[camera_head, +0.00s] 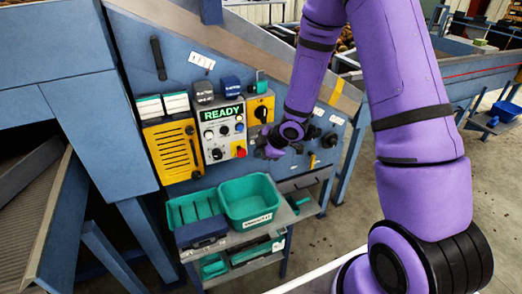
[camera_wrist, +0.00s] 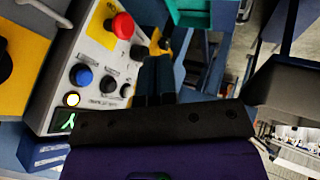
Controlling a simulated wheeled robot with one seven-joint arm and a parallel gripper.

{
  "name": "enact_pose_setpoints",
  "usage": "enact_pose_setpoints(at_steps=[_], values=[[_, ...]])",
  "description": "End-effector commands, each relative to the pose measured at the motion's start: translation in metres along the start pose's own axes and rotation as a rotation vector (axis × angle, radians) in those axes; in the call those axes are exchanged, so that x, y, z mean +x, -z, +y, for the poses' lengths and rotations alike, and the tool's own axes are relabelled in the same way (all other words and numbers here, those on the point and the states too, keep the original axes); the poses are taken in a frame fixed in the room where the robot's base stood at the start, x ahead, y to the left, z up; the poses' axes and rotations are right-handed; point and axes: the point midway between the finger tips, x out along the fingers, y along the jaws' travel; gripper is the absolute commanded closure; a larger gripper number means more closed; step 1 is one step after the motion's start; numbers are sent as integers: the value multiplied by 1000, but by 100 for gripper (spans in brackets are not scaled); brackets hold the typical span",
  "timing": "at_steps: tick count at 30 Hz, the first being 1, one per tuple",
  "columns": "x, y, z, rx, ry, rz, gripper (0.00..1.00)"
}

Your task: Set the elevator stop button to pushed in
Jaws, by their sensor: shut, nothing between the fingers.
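A red mushroom button (camera_head: 240,152) sits at the lower right of the light grey control box (camera_head: 213,113) with the green READY display. The red button (camera_wrist: 122,25) stands out from the box face in the wrist view. I cannot read a label naming it as the elevator stop, nor tell whether it is pushed in. My gripper (camera_head: 268,152) is just right of the box in the head view.
A blue button (camera_wrist: 80,75), a lit white button (camera_wrist: 72,99) and black knobs share the box face. A yellow switch box (camera_head: 262,108) is beside it, and a yellow slotted panel (camera_head: 173,150) is left. A green bin (camera_head: 250,200) stands on a shelf below.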

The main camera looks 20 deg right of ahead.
Motion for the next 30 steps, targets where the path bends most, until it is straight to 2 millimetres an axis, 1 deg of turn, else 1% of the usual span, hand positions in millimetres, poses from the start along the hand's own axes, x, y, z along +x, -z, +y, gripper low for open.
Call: enact_pose_setpoints(at_steps=[1,11,12,15,21,30], values=[[10,0,-1,0,3,0,100],[66,0,-1,0,2,-1,100],[72,0,1,-1,0,-1,100],[76,-1,17,-1,-3,-1,100],[84,-1,32,0,-1,-2,100],[86,-1,36,0,0,-1,100]])
